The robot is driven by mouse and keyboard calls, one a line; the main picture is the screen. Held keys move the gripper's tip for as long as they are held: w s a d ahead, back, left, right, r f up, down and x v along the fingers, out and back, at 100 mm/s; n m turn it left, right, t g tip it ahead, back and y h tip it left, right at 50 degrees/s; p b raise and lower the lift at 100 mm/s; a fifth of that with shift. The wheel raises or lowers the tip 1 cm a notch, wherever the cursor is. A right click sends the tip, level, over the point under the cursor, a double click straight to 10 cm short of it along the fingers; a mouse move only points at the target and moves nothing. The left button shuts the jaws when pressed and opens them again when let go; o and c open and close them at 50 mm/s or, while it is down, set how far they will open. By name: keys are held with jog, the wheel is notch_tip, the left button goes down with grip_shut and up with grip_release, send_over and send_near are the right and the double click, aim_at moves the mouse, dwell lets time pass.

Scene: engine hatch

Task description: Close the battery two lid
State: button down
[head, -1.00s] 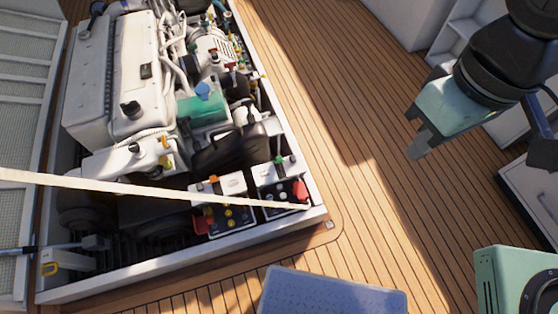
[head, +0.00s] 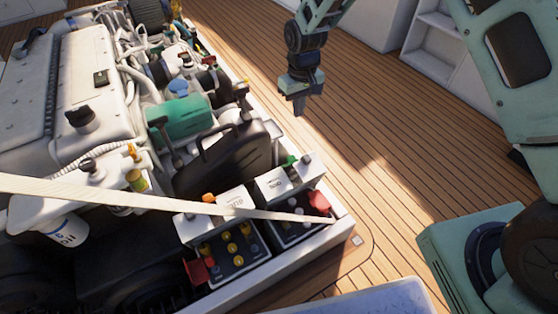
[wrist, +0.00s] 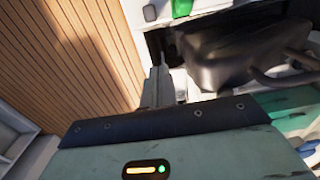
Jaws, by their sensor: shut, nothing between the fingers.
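Two batteries sit side by side at the near right corner of the engine hatch in the head view: a left one (head: 238,248) and a right one (head: 292,226). Each has a black top with round caps and a white labelled part behind, on the left (head: 217,208) and right (head: 286,181). The labels are too small to read surely, so I cannot tell which is battery two or how its lid stands. My gripper (head: 299,108) is shut and empty, pointing down over the deck beyond the hatch's right rim. Its closed fingers (wrist: 158,88) show in the wrist view.
A pale strap or bar (head: 130,195) crosses in front of the batteries. A black part with a handle (head: 228,160) and a green engine part (head: 184,117) lie behind them. The wooden deck (head: 385,150) right of the hatch is clear. A pale blue panel (head: 385,298) is at the bottom.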

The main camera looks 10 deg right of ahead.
jog(key=f+b, duration=0.1)
jog(key=f, duration=0.3)
jog(key=s+f+b, duration=0.1)
jog(key=f+b, duration=0.1)
jog(key=f, duration=0.3)
jog(key=s+d+f+b, duration=0.1)
jog(key=f+b, duration=0.1)
jog(key=f, duration=0.3)
jog(key=shift+s, duration=0.15)
jog(key=shift+r, duration=0.1)
